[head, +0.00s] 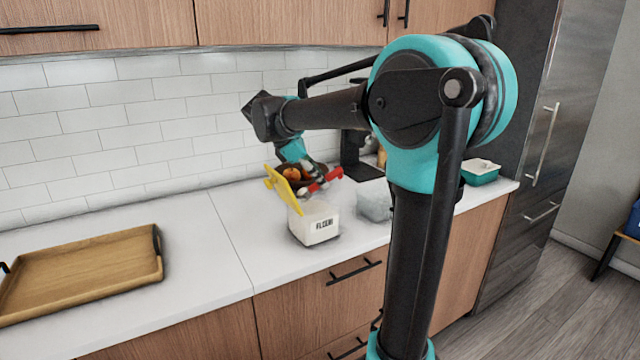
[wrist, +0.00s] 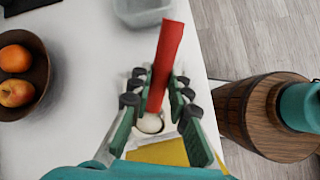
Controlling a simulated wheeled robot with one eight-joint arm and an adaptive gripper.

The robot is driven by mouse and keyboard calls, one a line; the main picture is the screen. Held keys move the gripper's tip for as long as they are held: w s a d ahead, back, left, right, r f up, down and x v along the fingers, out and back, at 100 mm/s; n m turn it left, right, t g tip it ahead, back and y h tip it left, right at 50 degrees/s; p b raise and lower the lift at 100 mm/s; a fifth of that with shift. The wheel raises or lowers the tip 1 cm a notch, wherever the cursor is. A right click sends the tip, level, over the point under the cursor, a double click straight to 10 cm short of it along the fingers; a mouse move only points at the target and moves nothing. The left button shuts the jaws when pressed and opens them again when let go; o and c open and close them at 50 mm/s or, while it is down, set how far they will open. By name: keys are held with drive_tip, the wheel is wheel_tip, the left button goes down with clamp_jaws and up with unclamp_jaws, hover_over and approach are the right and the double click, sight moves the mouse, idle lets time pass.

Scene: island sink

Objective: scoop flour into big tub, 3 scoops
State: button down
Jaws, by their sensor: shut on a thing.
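In the wrist view the red handle (wrist: 167,62) runs up between the fingers (wrist: 158,88), tilted. A pale rounded patch (wrist: 150,123) shows below it; I cannot tell if it is flour or the scoop's bowl. A yellow panel, apparently the lid (head: 282,188), stands tilted open at the box's left. The clear tub (head: 374,203) stands right of the box, partly behind my arm; the wrist view shows its edge (wrist: 143,14).
A dark bowl of fruit (head: 318,173) stands behind the flour box. A wooden tray (head: 85,278) lies at the left. A teal container with a pale lid (head: 481,172) is at the right end. The white counter (head: 228,245) between tray and box is clear.

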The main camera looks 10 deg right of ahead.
drive_tip(key=shift+r, duration=1.3)
